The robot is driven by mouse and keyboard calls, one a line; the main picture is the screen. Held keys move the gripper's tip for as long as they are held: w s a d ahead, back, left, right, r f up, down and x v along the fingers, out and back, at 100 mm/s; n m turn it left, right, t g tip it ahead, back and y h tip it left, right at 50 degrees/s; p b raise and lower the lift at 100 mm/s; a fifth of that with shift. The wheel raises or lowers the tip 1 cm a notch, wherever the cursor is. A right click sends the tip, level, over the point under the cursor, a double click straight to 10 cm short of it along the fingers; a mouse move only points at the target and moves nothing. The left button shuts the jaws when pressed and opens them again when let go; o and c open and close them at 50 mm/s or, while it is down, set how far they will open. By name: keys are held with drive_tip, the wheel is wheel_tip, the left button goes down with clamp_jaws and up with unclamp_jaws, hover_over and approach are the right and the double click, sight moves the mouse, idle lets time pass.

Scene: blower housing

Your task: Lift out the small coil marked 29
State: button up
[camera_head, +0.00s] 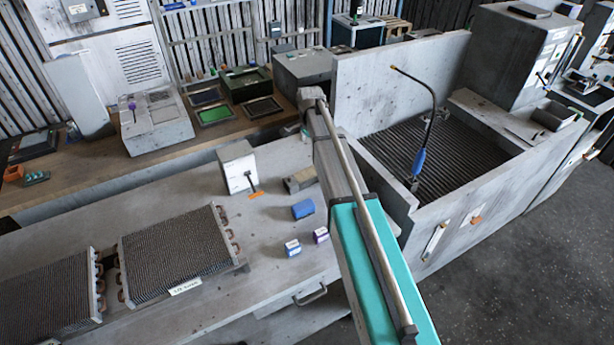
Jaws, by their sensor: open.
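Two finned coils with copper tube bends lie on the grey bench at the lower left. The nearer-to-centre coil (178,250) has a white tag (185,287) at its front edge, too small to read surely. The other coil (45,298) is cut off by the left edge of the picture, and no tag shows on it. I cannot tell which, if either, is marked 29. My teal and grey arm reaches up through the middle of the view, well to the right of both coils. My gripper does not show.
A blue block (303,209), two small boxes (292,248) (321,235) and a white switch box (238,169) stand on the grey bench (235,305). A walled basin with a grate (450,160) and a blue-handled hose (419,161) is at right. Equipment lines the back wooden bench (100,180).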

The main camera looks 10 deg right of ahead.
sight(308, 173)
drive_tip(key=shift+a+f, duration=0.1)
drive_tip(key=shift+f, duration=0.1)
wheel_tip(308, 173, down, 8)
drive_tip(key=b, duration=0.8)
drive_tip(key=shift+f+b, duration=0.1)
drive_tip(key=shift+b, duration=0.2)
drive_tip(key=shift+f, duration=0.1)
drive_tip(key=shift+w+f+b, duration=0.1)
drive_tip(key=shift+f+b, duration=2.4)
drive_tip(key=shift+b, duration=0.1)
drive_tip(key=c, duration=1.1)
drive_tip(key=shift+r, duration=0.15)
drive_tip(key=shift+c, duration=0.2)
